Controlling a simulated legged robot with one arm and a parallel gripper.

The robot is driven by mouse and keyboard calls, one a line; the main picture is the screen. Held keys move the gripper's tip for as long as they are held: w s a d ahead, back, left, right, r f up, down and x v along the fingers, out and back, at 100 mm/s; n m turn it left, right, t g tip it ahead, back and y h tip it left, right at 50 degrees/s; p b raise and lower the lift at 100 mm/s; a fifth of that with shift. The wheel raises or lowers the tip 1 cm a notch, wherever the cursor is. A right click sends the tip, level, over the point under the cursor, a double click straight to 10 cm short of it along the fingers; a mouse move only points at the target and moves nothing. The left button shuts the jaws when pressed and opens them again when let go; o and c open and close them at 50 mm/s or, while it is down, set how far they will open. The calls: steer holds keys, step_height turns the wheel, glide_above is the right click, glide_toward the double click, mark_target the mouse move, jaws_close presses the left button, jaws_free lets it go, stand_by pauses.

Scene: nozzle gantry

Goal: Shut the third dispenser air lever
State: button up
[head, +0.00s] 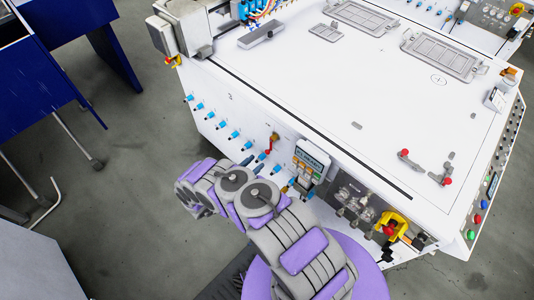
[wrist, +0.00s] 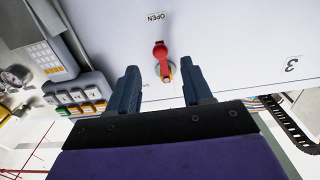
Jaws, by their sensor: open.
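The air lever (wrist: 161,56) is a red handle on the white machine wall in the wrist view. Its brass-coloured base (wrist: 166,74) shows at its lower end in the picture. An upside-down OPEN label (wrist: 155,17) is just above the handle, and the handle points toward it. An upside-down label 3 (wrist: 291,65) is on the wall to the right. My gripper (wrist: 162,84) is open, with one dark finger on each side of the lever. I see a gap on both sides and no clear contact.
The white machine (head: 330,110) fills the right of the head view. Blue fittings (head: 222,124) line its side. A control panel (head: 310,160) juts out beside my arm; a grey keypad box (wrist: 50,58) shows left of my fingers. Open floor (head: 120,200) lies left.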

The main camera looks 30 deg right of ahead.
mark_target(266, 153)
steer(key=b+x, duration=0.1)
steer(key=x, duration=0.7)
steer(key=shift+d+b, duration=0.1)
steer(key=shift+b, duration=0.3)
steer(key=shift+c, duration=0.4)
jaws_close()
steer(key=shift+w, duration=0.1)
